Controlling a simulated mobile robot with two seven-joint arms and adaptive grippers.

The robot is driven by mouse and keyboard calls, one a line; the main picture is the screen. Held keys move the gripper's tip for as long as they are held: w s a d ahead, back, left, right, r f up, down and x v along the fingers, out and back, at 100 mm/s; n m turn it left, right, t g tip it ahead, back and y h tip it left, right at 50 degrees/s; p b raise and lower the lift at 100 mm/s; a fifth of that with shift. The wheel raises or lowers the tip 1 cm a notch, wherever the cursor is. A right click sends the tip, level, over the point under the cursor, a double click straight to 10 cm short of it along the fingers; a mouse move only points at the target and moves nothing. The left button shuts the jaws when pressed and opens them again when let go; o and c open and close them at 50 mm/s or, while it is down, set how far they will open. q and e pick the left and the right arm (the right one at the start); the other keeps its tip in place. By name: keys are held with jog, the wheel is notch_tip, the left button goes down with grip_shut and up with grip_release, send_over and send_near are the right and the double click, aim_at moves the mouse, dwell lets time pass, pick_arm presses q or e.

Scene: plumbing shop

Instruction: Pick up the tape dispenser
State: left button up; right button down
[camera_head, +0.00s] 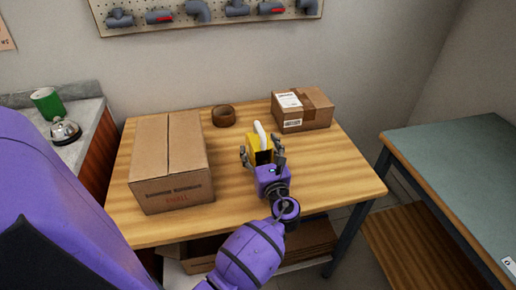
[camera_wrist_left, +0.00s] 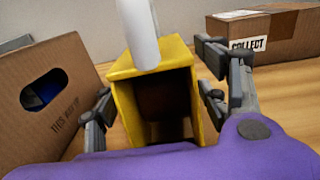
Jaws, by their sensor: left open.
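The tape dispenser (camera_head: 260,132) has a yellow body and a white handle that points up and away. It is on the wooden table between two cardboard boxes. In the left wrist view the yellow body (camera_wrist_left: 122,70) is straight ahead, its dark hollow facing me, with a dim brown shape inside. My left gripper (camera_head: 261,148) is open, with one finger on each side of the dispenser. In the left wrist view the fingers of the left gripper (camera_wrist_left: 156,95) flank the yellow body, with a visible gap on the left side. My right gripper is not in view.
A large cardboard box (camera_head: 170,160) stands left on the table (camera_head: 330,180). A smaller labelled box (camera_head: 302,110) is at the back right. A brown tape roll (camera_head: 223,116) lies behind. The table's right front is clear. A grey-green bench (camera_head: 470,165) stands at right.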

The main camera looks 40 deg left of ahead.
pick_arm(q)
jog(key=shift+w+a, duration=0.4)
jog(key=shift+a, duration=0.05)
jog(key=c, duration=1.5)
jog(key=shift+c, duration=0.7)
jog(key=shift+r, duration=0.15)
